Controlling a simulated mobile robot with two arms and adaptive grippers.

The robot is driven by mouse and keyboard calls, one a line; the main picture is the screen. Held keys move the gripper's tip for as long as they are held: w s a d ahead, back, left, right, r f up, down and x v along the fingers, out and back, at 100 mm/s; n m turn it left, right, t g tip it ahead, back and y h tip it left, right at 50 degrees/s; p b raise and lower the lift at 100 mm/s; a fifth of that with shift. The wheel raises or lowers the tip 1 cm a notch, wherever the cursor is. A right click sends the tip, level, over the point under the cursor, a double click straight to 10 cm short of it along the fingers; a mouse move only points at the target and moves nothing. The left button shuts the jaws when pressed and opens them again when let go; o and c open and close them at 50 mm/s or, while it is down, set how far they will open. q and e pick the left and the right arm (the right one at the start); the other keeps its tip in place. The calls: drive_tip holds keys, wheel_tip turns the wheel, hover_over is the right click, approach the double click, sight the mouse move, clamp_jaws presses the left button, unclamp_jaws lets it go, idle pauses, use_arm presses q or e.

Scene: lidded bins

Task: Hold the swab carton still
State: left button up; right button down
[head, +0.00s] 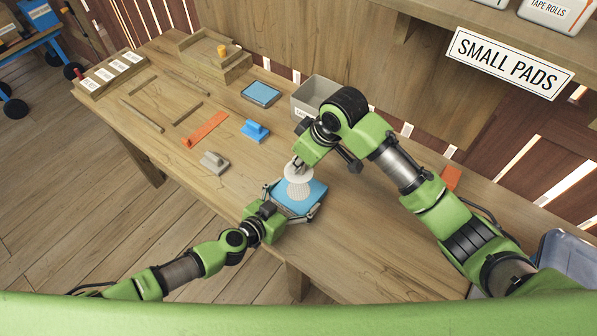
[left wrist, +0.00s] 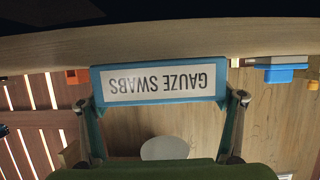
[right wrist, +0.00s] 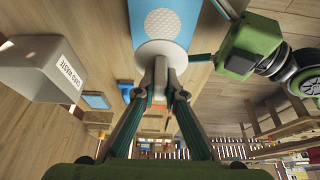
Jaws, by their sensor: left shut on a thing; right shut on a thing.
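The swab carton (head: 314,192) is a flat blue box on the bench near its front edge. Its white label reading GAUZE SWABS faces the left wrist view (left wrist: 160,82). My left gripper (head: 291,204) is shut on the carton, one finger at each side. My right gripper (head: 297,164) is above the carton, shut on the stem of a white disc (head: 298,172). The disc also shows in the right wrist view (right wrist: 152,50). A white ribbed piece (head: 299,189) is below the disc, over the carton; I cannot tell whether they are joined.
A grey bin (head: 318,92) labelled CARD WASTE stands behind. A blue handled piece (head: 255,130), an orange strip (head: 204,130), a grey handled piece (head: 214,162) and a blue-topped box (head: 261,94) lie to the left. The bench's front edge is close to the carton.

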drive_tip(key=shift+r, duration=0.5)
use_arm(q)
drive_tip(key=o, duration=1.4)
drive_tip(key=shift+c, duration=0.2)
drive_tip(key=shift+a, duration=0.1)
drive_tip(key=v, duration=1.1)
drive_tip(key=shift+a+f, duration=0.1)
drive_tip(key=shift+s+a+r, duration=0.2)
drive_tip(key=shift+s, duration=0.15)
drive_tip(key=shift+d, duration=0.1)
